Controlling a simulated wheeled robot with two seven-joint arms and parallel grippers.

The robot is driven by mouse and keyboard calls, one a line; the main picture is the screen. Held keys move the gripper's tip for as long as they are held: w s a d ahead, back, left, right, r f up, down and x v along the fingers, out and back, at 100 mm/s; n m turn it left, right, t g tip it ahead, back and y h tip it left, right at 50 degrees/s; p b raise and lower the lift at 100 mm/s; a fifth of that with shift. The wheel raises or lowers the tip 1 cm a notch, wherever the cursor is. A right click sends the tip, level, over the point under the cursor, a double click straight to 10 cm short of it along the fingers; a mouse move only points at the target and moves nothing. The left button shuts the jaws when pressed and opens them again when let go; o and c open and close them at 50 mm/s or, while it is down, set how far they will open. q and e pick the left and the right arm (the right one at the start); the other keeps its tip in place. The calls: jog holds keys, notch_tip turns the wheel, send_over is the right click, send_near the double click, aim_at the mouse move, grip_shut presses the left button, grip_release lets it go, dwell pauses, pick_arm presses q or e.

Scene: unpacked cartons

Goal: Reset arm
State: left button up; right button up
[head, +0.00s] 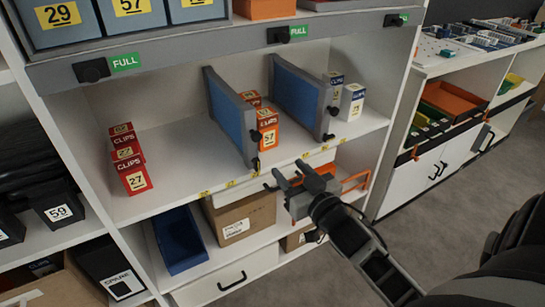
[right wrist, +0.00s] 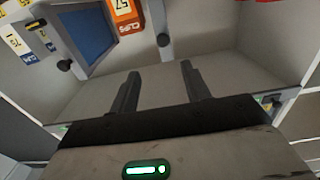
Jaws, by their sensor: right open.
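My right gripper (head: 288,178) is in front of the shelf's front edge in the head view, below the right blue divider. Its two fingers are apart with nothing between them. In the right wrist view the open fingers (right wrist: 160,88) point toward the shelf, with empty shelf surface beyond them. My left gripper does not show in either view.
Red clip boxes (head: 132,170) stand at the shelf's left. Blue dividers (head: 230,115) flank orange clip boxes (head: 267,128); white clip boxes (head: 352,100) stand farther right. Below are a blue bin (head: 180,240) and a carton (head: 240,215). Grey floor (head: 440,220) is free at right.

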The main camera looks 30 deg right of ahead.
jog(key=s+a+f+n+g+y, duration=0.1)
jog(key=s+a+f+g, duration=0.1)
jog(key=a, duration=0.4)
jog(key=s+a+f+n+g+y+p, duration=0.1)
jog(key=s+a+f+g+y, duration=0.1)
jog(key=s+a+f, duration=0.3)
jog(key=s+a+f+n+g+y+p, duration=0.1)
jog(key=s+a+f+g+y, duration=0.1)
jog(key=s+a, duration=0.5)
jog(key=shift+a+f+g, duration=0.4)
jog(key=shift+f+g, duration=0.3)
jog(key=shift+f, duration=0.15)
dwell(0.7)
